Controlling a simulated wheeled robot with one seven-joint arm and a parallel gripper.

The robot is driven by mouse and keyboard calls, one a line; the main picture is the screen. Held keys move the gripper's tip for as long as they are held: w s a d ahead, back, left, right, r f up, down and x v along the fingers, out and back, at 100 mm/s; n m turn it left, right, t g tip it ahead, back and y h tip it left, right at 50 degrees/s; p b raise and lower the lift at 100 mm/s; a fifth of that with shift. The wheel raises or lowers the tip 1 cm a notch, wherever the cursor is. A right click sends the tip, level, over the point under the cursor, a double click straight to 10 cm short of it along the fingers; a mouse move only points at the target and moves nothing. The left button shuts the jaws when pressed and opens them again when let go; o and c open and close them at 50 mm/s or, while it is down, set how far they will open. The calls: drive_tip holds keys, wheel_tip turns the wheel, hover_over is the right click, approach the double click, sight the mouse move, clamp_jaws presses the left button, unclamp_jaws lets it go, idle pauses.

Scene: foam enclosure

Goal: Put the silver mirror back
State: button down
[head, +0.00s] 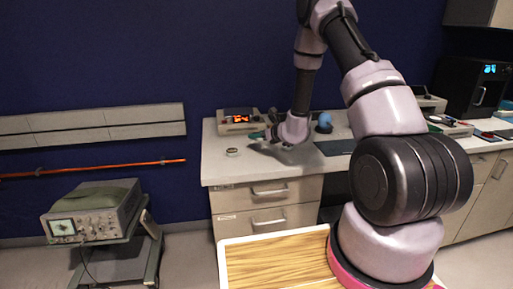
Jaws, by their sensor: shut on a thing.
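My gripper (268,136) is at the end of the arm, low over the left part of the grey counter (228,171), and points left. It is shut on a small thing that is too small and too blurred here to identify. A small teal patch shows at the gripper's tip. A small round pale object (233,152) lies on the counter to the left of and below the gripper, apart from it. I cannot tell from this view which of these is the silver mirror.
A device with an orange display (238,121) stands behind the gripper. A blue ball on a dark stand (325,121) and a dark flat panel (336,147) are to its right. A black machine (474,88) stands far right. An oscilloscope (92,213) sits on a cart at left.

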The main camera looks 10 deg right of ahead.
sight(258, 151)
drive_tip(key=shift+a+f, duration=0.1)
drive_tip(key=shift+f, duration=2.7)
drive_tip(key=shift+f, duration=0.15)
drive_tip(key=shift+c, duration=0.6)
unclamp_jaws()
